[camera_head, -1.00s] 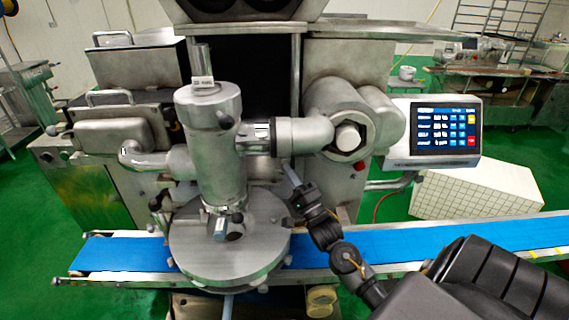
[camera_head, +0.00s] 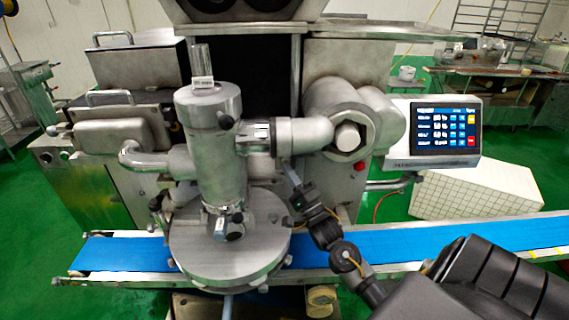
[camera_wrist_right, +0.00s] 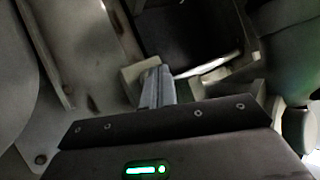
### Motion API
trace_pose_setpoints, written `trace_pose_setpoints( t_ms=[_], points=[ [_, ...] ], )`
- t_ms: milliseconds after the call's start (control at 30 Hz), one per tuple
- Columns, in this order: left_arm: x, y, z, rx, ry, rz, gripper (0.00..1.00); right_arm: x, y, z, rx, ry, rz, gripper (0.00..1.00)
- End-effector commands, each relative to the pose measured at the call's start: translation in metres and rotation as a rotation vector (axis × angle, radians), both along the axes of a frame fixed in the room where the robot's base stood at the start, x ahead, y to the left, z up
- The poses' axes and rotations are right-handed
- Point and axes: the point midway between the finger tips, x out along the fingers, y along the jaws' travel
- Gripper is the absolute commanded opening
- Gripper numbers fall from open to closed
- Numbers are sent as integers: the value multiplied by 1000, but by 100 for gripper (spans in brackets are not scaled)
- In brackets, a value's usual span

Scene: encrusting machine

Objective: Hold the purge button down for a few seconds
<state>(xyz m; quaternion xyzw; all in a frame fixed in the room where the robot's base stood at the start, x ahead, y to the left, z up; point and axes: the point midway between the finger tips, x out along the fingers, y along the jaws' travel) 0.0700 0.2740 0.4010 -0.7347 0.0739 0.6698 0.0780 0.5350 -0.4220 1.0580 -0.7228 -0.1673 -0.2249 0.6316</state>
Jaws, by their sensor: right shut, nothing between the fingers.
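My right gripper (camera_head: 287,164) reaches up from the lower right. Its fingers are shut and empty, with the tips close to the machine front below the horizontal pipe. The shut fingers also show in the right wrist view (camera_wrist_right: 156,86), pointing at blurred grey machine parts. I cannot tell whether the tips touch anything. I cannot make out a button marked purge; one at the fingertips would be hidden. A red button (camera_head: 359,165) is on the machine front, to the right of and apart from the gripper. The touch panel (camera_head: 445,131) is lit, its labels too small to read.
The vertical cylinder (camera_head: 217,150) and round plate (camera_head: 225,245) stand left of my right gripper. The horizontal pipe (camera_head: 305,133) is just above it. The blue conveyor belt (camera_head: 400,243) runs below. A white tiled block (camera_head: 480,190) is behind the belt.

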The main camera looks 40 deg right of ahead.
Motion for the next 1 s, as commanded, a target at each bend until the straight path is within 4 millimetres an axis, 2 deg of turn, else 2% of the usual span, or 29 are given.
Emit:
trace_pose_setpoints(
  t_ms=[1000],
  points=[
    [-1,0,0,0,1,0,53,8,-6,0,0,-1,-1,0]
  ],
)
